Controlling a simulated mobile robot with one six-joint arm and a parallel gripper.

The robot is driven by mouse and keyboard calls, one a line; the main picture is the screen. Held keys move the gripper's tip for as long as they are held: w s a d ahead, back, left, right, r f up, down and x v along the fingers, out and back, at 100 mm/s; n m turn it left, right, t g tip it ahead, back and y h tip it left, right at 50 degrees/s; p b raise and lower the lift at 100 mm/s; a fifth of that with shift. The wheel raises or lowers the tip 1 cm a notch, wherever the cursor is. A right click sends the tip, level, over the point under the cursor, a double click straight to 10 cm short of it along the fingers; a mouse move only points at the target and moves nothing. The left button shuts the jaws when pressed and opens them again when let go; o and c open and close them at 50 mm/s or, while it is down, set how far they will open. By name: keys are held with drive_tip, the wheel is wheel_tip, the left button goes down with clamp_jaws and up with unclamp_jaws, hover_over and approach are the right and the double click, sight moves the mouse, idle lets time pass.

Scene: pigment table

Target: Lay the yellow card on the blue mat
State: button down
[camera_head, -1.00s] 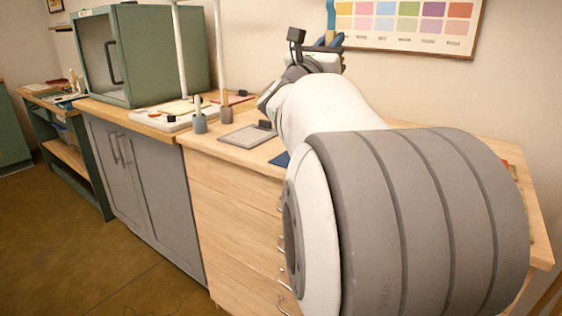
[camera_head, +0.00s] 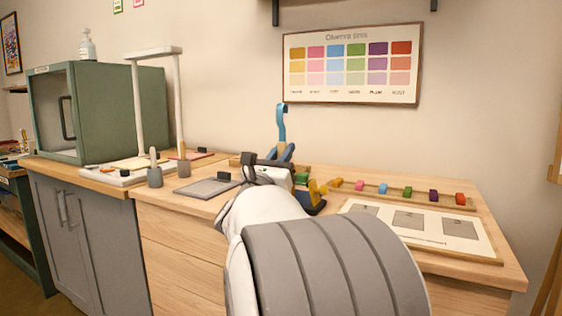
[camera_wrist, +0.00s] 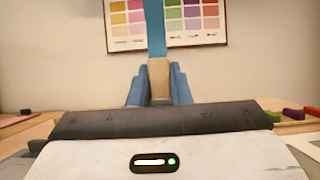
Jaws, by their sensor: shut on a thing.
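My gripper (camera_head: 286,152) is raised above the wooden worktop. Its blue fingers, seen in the wrist view (camera_wrist: 159,72), are shut on an upright blue tool (camera_wrist: 155,27) with a tan lower part. In the head view the blue tool (camera_head: 281,122) has a curved top. A pale yellow sheet (camera_head: 133,163), possibly the yellow card, lies on a white board at the left. A dark blue patch (camera_head: 311,207) shows beside my arm with a yellow object (camera_head: 316,190) at it. I cannot tell whether the patch is the blue mat; my arm hides part of that area.
A white arch frame (camera_head: 139,105) stands at the left, near a grey pad (camera_head: 203,188). A rack (camera_head: 395,197) of several coloured blocks and a white board with grey squares (camera_head: 352,208) lie right of my arm. A green cabinet (camera_head: 115,110) stands at the far left.

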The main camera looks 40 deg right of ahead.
drive_tip(key=shift+f, duration=0.3)
drive_tip(key=shift+f+b, duration=0.25)
drive_tip(key=shift+b, duration=0.1)
drive_tip(key=c, duration=1.3)
unclamp_jaws()
drive_tip(key=shift+r, duration=0.1)
drive_tip(key=shift+c, duration=0.2)
drive_tip(key=shift+r, duration=0.1)
drive_tip(key=shift+r+p, duration=0.2)
drive_tip(key=shift+p, duration=0.4)
drive_tip(key=v, duration=1.2)
